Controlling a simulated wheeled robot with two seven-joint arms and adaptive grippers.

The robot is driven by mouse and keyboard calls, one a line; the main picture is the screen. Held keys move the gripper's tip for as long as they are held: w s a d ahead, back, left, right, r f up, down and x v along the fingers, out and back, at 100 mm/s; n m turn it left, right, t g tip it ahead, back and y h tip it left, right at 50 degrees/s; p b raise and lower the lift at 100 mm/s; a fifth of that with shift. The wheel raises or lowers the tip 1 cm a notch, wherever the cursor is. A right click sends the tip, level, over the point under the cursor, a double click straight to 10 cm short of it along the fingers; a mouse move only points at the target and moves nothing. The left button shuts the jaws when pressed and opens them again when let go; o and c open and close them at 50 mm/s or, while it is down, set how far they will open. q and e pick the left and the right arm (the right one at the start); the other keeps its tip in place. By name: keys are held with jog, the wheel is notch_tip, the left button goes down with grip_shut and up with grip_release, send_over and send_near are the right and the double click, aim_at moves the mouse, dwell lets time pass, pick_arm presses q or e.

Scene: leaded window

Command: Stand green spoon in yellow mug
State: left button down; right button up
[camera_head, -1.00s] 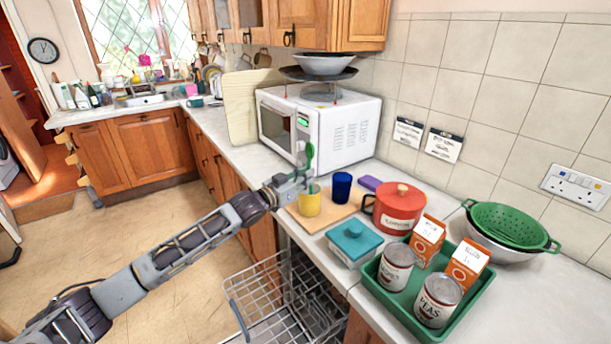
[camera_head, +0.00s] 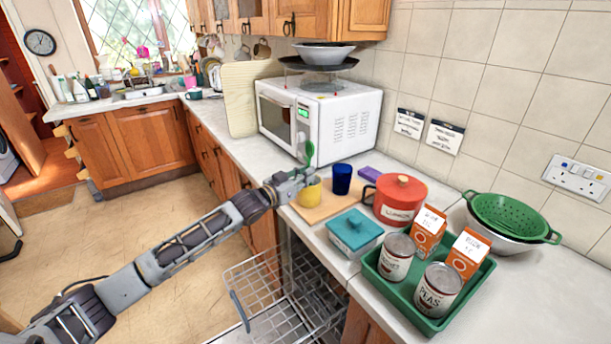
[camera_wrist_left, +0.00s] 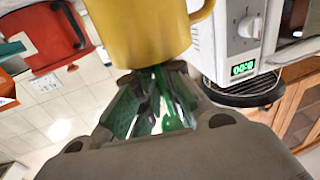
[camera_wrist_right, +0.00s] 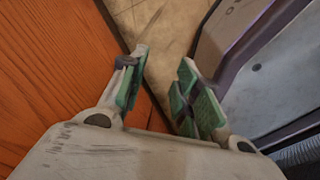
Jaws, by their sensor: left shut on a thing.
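The yellow mug (camera_head: 310,193) stands upright on a wooden board (camera_head: 328,208) on the counter. My left gripper (camera_head: 300,177) is shut on the green spoon (camera_head: 309,152), whose green end points up above the fingers. The gripper is at the mug's rim and hides part of it. I cannot tell whether the spoon's lower end is inside the mug. In the left wrist view the mug (camera_wrist_left: 145,35) is just beyond the fingers (camera_wrist_left: 155,100), with a bit of the spoon (camera_wrist_left: 172,122) between them. My right gripper (camera_wrist_right: 163,80) is open and empty.
A blue cup (camera_head: 342,179) stands right of the mug, then a red pot (camera_head: 400,200). A teal-lidded box (camera_head: 354,231) and a green tray (camera_head: 432,318) with cans and cartons are nearer. The microwave (camera_head: 340,125) is behind. An open dishwasher rack (camera_head: 280,300) lies below.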

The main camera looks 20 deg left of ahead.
pick_arm(q)
jog(key=c, duration=1.6)
grip_release()
jog(key=shift+o, duration=0.7)
jog(key=v, duration=1.2)
pick_arm(e)
jog(key=shift+s+a, duration=0.1)
jog(key=shift+a, duration=0.1)
pick_arm(q)
jog(key=shift+m, duration=0.4)
